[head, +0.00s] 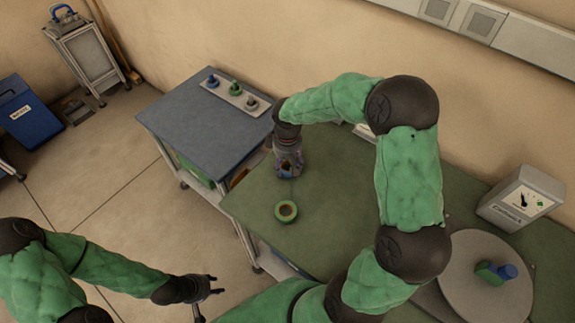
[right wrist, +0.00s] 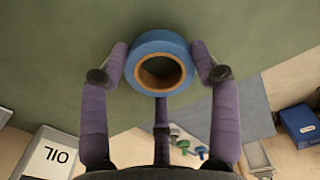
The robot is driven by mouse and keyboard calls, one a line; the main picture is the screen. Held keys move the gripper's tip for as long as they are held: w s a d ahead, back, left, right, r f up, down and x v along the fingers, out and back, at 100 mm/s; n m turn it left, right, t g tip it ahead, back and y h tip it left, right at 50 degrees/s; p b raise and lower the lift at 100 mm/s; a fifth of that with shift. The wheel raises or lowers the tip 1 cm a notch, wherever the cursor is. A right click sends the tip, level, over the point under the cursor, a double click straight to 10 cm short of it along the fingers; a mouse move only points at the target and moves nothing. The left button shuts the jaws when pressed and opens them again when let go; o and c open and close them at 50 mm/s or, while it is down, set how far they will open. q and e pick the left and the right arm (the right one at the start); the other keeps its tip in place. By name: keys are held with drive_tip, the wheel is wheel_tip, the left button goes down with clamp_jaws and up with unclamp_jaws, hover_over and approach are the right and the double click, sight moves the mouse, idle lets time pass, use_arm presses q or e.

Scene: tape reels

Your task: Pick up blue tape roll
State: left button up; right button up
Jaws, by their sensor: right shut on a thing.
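The blue tape roll (right wrist: 160,40) is a blue ring with a brown core, held between the purple fingers of my right gripper (right wrist: 160,62) in the right wrist view. The fingers press on its two sides, with green tabletop behind it. In the head view my right gripper (head: 288,163) points down over the left part of the green table (head: 335,215) and largely hides the roll. I cannot tell whether the roll touches the table. My left gripper (head: 212,286) is open and empty at the lower left, over the floor beside the table.
A green tape roll (head: 287,218) lies on the table close to my right gripper. A blue-grey table (head: 185,115) adjoins at the left, with a plate of pegs (head: 237,97) on it. A round disc (head: 465,265) with a blue-green object and a grey box (head: 521,199) stand at right.

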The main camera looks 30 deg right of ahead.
wheel_tip(320, 180, up, 2)
drive_tip(key=shift+r+p, duration=0.25)
drive_tip(key=shift+p, duration=0.05)
drive_tip(key=s+a+r+p, duration=0.4)
drive_tip(key=s+r, duration=0.5)
drive_tip(key=s, duration=0.4)
drive_tip(key=shift+a+r, duration=0.35)
drive_tip(key=shift+a, duration=0.05)
drive_tip(key=w+a+f+m, duration=0.1)
drive_tip(key=w+f, duration=0.2)
drive_tip(key=w, duration=0.1)
drive_tip(key=w+a+f+m, duration=0.1)
drive_tip(key=w+a+f, duration=0.1)
drive_tip(key=w+f, duration=0.1)
drive_tip(key=w+a+f+m, duration=0.1)
drive_tip(key=w+f, duration=0.2)
drive_tip(key=w, duration=0.2)
drive_tip(key=shift+w+a+f, duration=0.1)
drive_tip(key=shift+w+a, duration=0.05)
drive_tip(key=shift+a, duration=0.15)
drive_tip(key=shift+w+a+f, duration=0.2)
drive_tip(key=shift+w+f, duration=0.1)
drive_tip(key=shift+f, duration=0.05)
